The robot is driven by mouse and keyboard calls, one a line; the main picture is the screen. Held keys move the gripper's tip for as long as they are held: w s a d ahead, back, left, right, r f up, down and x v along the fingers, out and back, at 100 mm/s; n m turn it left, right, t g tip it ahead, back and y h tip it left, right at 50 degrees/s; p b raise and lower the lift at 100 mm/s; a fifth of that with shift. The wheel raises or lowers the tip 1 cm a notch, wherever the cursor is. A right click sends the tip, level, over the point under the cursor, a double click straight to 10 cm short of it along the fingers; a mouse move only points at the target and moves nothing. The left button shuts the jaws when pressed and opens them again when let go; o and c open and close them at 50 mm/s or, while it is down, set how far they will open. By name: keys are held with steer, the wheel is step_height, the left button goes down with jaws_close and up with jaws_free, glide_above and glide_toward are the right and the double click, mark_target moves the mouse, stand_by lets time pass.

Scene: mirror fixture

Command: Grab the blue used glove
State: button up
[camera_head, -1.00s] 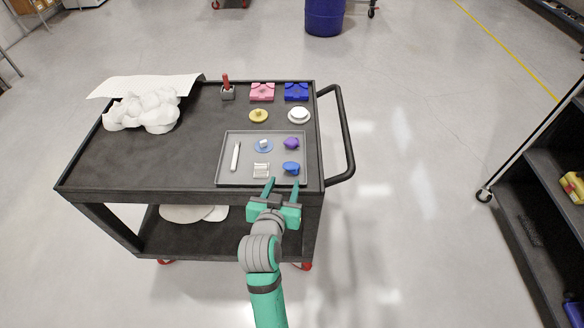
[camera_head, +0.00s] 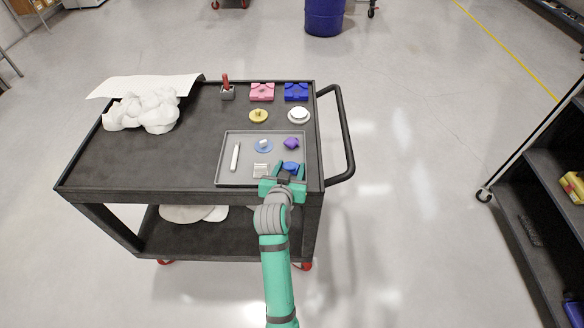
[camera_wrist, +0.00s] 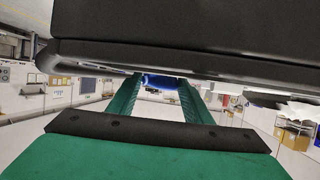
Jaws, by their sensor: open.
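A small crumpled blue thing, which I take as the blue used glove (camera_head: 290,166), lies at the near right corner of the grey tray (camera_head: 222,160). In the wrist view it is a blue shape (camera_wrist: 160,83) seen between the far ends of my fingers. My gripper (camera_head: 290,173) is open at the near tray edge, its fingers spread on either side of the blue glove. Whether the fingers touch it cannot be told. The gripper partly hides the glove's near side. A crumpled purple thing (camera_head: 291,143) lies just behind it.
The tray also holds a white stick (camera_head: 235,157), a light blue disc (camera_head: 264,146) and a small silver piece (camera_head: 261,170). Pink (camera_head: 262,92) and blue (camera_head: 297,92) boxes stand behind. White crumpled cloth (camera_head: 145,111) lies left. A handle (camera_head: 349,135) rims the cart's right side.

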steer(key=shift+w, duration=0.1)
steer(key=shift+c, duration=0.6)
steer(key=c, duration=0.6)
steer(key=shift+o, duration=0.2)
